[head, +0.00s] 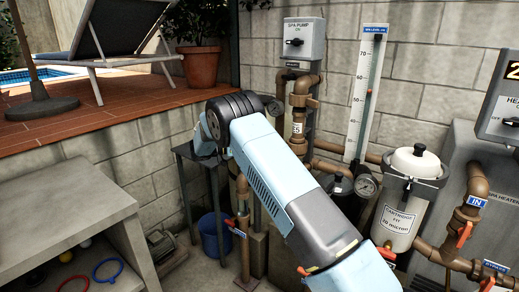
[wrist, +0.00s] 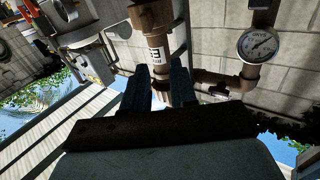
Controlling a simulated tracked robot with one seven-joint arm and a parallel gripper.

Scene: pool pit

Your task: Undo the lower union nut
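In the head view a brown pipe with a white label (head: 297,128) runs down the wall below the grey spa pump box. A wider brown fitting (head: 298,146) sits on it just below the label. The wrist view appears turned over. It shows a labelled pipe (wrist: 157,56) with a wide brown collar (wrist: 152,16) at the top edge; I cannot tell for certain whether this is the lower union nut. My gripper (wrist: 163,72) is open, its two dark fingers apart, with the labelled pipe showing between and beyond them. Contact cannot be made out. My arm hides the gripper in the head view.
A pressure gauge (wrist: 258,44) stands on a pipe to the right in the wrist view.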

